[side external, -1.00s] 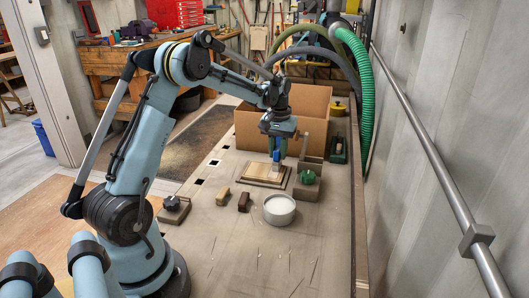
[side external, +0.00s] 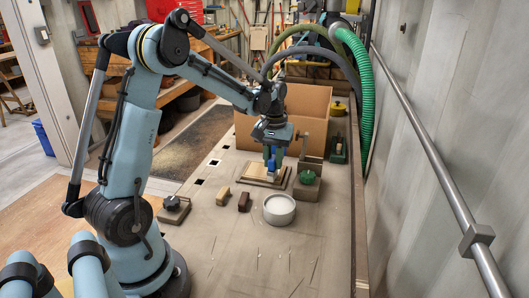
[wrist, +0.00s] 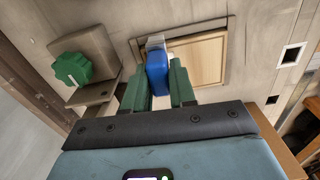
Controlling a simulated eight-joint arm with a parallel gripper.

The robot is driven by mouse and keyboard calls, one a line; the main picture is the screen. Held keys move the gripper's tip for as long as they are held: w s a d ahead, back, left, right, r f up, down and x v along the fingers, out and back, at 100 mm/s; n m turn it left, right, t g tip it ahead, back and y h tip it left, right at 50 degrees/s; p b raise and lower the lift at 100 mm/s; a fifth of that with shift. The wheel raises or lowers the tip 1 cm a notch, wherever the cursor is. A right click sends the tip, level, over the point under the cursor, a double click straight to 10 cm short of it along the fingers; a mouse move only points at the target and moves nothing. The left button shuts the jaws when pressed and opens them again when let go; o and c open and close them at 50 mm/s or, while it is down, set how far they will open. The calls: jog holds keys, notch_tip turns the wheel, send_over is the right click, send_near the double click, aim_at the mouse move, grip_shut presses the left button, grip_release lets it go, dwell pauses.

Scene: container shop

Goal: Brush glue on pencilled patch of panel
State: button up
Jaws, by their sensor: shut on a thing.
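My gripper (side external: 270,158) is shut on the blue-handled brush (wrist: 157,74), which sits between its green fingers. The brush's pale end (wrist: 155,42) points over the edge of the panel in the wrist view. The light wooden panel (wrist: 200,60) lies flat in a darker frame, and it also shows in the side view (side external: 256,172), partly behind my gripper. I cannot tell whether the bristles touch it. No pencilled patch or glue can be made out at this size. A round white pot (side external: 279,209) stands in front of the panel.
A holder with a green knob (side external: 307,177) stands close right of the panel. A cardboard box (side external: 305,110) stands behind. The bench's front is clear.

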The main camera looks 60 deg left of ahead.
jog(key=shift+r, duration=3.7)
